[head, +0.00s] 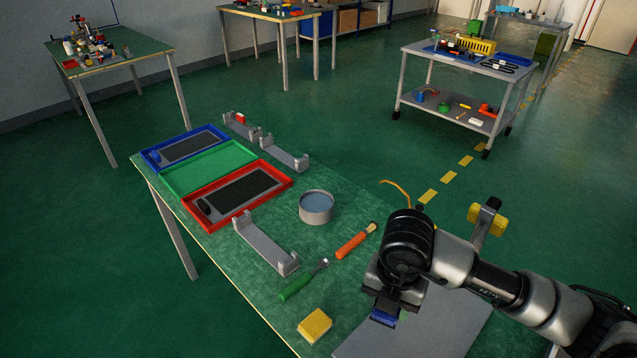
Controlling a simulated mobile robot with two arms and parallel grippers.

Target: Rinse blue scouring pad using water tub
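The water tub (316,206) is a round grey tub with bluish water, standing on the green bench top near the middle of the view. My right gripper (393,308) points down over the bench's near right part, by the edge of a grey plate. A small blue piece, apparently the blue scouring pad (383,318), shows right at its fingertips. A bit of green shows beside it. The hand hides most of the pad and the fingers, so whether they grip it is unclear. My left gripper is not in view.
A grey bracket (265,246) and red tray (283,182) are left of the tub. A yellow-ended part (488,218) stands behind my arm.

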